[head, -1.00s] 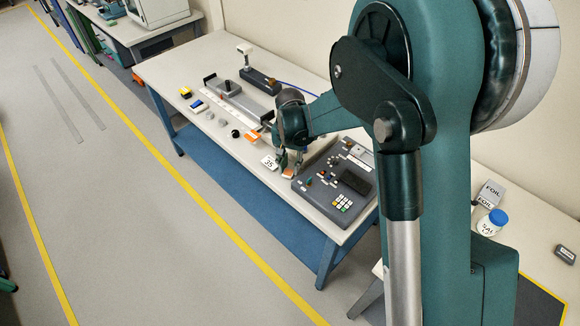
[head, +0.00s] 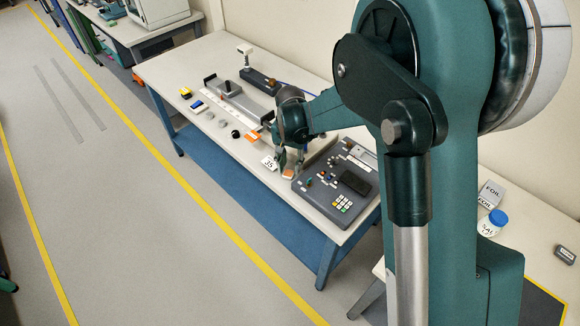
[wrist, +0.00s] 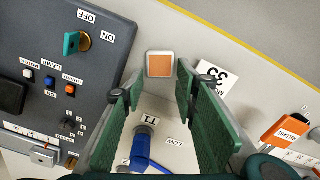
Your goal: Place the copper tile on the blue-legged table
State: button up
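The copper tile (wrist: 160,64) is a small orange-brown square with a pale grey border. It lies flat at the near edge of the blue-legged table (head: 308,207), and it also shows in the head view (head: 288,172). My gripper (wrist: 157,78) is open above the table, with its green-padded fingers apart. In the wrist view the tile sits between and just beyond the fingertips, and no finger visibly touches it.
A dark control console (head: 337,181) stands close beside the tile. A card marked 35 (head: 269,163) lies on its other side, with an orange labelled block (wrist: 288,131) beyond. A blue cylinder (wrist: 141,147) stands below the fingers in the wrist view. The floor in front is clear.

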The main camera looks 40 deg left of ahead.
aim_at(291, 170)
notch_tip(291, 170, up, 11)
jog(key=p, duration=0.1)
dwell(0.4)
dwell(0.5)
dwell(0.4)
jog(key=w+d+r+m+t+y, duration=0.1)
jog(key=w+d+r, duration=0.35)
jog(key=d, duration=0.75)
jog(key=w+d+r+t, duration=0.1)
jog(key=w+d+r, duration=0.1)
jog(key=d+r, duration=0.8)
jog(key=w+d+r+m+t+y, duration=0.1)
jog(key=w+d+r, duration=0.3)
jog(key=d, duration=1)
jog(key=s+d+r+m+t, duration=0.1)
jog(key=s+d+r, duration=0.1)
jog(key=d, duration=0.8)
jog(key=s+d+r+t, duration=0.1)
jog(key=s+d, duration=0.2)
jog(key=d, duration=0.6)
jog(key=s+d+f+t+h, duration=0.1)
jog(key=s+d, duration=0.4)
jog(key=d, duration=0.3)
jog(key=s+d+f+m+t+h, duration=0.1)
jog(key=s+d, duration=0.4)
jog(key=d, duration=0.4)
jog(key=shift+s+f, duration=0.2)
jog(key=shift+s, duration=0.2)
